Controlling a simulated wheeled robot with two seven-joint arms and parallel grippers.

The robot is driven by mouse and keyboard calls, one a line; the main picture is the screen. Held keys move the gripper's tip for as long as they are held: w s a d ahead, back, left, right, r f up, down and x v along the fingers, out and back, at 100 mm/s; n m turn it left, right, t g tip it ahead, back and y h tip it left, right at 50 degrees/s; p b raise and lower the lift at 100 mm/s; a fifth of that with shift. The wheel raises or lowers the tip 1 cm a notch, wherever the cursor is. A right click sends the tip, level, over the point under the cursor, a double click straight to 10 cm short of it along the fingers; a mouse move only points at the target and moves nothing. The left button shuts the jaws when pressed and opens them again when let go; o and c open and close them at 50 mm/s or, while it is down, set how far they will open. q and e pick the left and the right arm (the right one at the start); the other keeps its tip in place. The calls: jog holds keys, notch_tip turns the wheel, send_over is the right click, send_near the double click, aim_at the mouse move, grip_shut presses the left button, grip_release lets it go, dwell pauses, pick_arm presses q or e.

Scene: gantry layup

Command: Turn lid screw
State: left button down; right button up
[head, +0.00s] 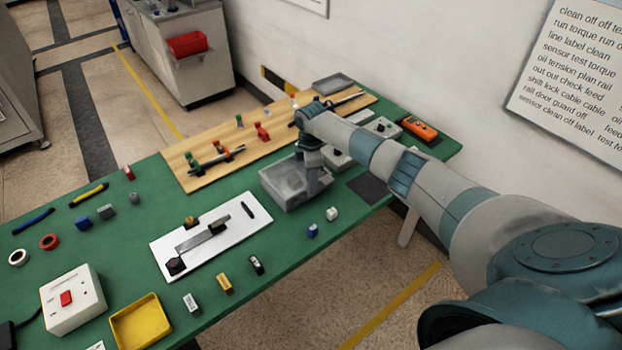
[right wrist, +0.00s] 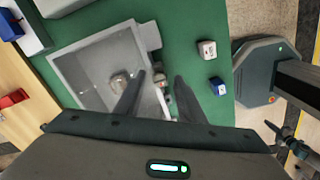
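A grey square box (head: 277,187) stands on the green table, with my right gripper (head: 314,190) reaching down at its right side. In the right wrist view the box (right wrist: 80,66) shows a pale, recessed-looking face with a round metal piece (right wrist: 119,82) on it. A small screw-like part with a reddish spot (right wrist: 160,79) sits at the box's edge, between the lines of my two fingers. The right gripper (right wrist: 158,98) is open, its fingers apart with nothing clearly held. Whether the fingertips touch the box cannot be told. My left gripper is out of view.
A white board (head: 240,220) with a metal bar lies left of the box. A wooden board (head: 185,180) with clamps is behind it. A white block (head: 332,214) and a blue block (head: 312,231) lie in front. Grey control boxes (head: 382,128) stand to the right.

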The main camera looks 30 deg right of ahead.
jog(key=shift+c, duration=0.4)
grip_shut()
